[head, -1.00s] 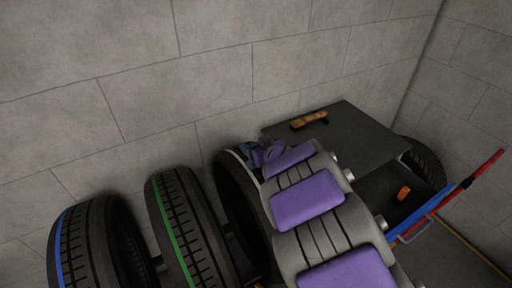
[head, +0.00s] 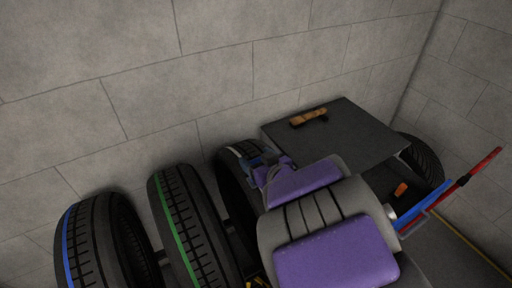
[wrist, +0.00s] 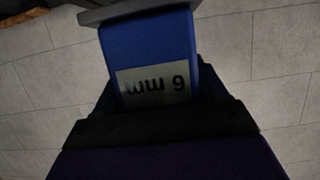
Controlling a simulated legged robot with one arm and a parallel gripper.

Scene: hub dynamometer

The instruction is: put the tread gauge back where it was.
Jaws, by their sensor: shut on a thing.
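My gripper (head: 268,172) is shut on a blue block-like gauge (wrist: 150,45), which I take to be the tread gauge. In the wrist view, the gauge has a pale label with upside-down "mm" lettering and a numeral. A grey bar crosses its top edge, and its lower end is hidden between the dark jaws (wrist: 165,105). In the head view, the gripper and gauge are small, partly hidden by my purple and grey arm, and in front of the tyre with the white stripe (head: 232,165).
A tyre with a green stripe (head: 185,225) and one with a blue stripe (head: 98,240) stand left. A dark tabletop (head: 350,135) bears a wooden-handled tool (head: 309,117). An orange item (head: 401,190), blue bar (head: 425,207) and red bar (head: 482,167) are right. Block walls enclose the corner.

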